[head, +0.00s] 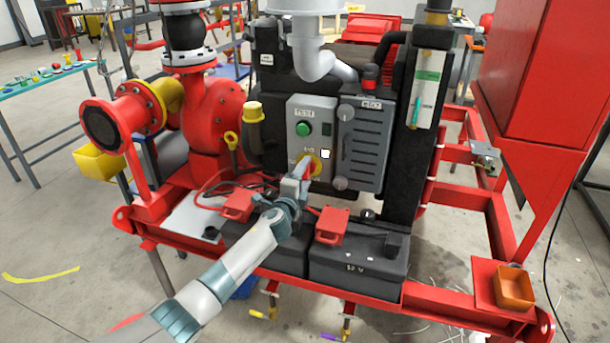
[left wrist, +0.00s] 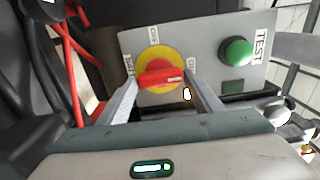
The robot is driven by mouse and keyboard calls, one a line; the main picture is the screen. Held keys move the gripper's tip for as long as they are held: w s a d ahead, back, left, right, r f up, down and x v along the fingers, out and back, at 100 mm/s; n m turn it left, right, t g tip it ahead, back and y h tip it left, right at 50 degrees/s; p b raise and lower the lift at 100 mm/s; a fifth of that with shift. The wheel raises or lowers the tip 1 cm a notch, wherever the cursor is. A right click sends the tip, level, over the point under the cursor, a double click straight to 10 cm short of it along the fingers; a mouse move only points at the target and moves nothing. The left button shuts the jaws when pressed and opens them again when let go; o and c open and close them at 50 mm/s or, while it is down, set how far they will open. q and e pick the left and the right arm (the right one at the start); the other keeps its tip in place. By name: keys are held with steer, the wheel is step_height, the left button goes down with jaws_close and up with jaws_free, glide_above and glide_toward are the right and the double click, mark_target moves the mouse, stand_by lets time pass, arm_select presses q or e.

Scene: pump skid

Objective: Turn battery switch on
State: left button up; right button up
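The battery switch is a red knob on a yellow round plate, on the grey control panel of the pump skid. In the left wrist view the red knob (left wrist: 161,77) lies lengthwise across the picture, with a white mark near its right end. In the head view the yellow plate (head: 318,165) shows partly behind my gripper. My left gripper (head: 302,164) is at the switch. In the wrist view its two fingers (left wrist: 161,86) stand apart, one near each end of the knob; whether they touch it is unclear. My right gripper is not in view.
A green TEST button (head: 303,129) sits above the switch on the same panel. A grey louvred box (head: 364,147) is just right of it. Black batteries (head: 357,262) with red terminal covers (head: 331,226) lie below. An orange bin (head: 514,288) stands at the right.

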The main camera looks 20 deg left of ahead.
arm_select(q)
steer(key=shift+o, duration=1.2)
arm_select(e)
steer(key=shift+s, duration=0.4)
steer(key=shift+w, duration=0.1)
arm_select(q)
steer(key=shift+s, duration=0.7)
steer(key=s, duration=0.9)
steer(key=shift+a+f, duration=0.1)
steer(key=shift+a, duration=0.1)
steer(key=s+b, duration=0.1)
steer(key=s, duration=0.6)
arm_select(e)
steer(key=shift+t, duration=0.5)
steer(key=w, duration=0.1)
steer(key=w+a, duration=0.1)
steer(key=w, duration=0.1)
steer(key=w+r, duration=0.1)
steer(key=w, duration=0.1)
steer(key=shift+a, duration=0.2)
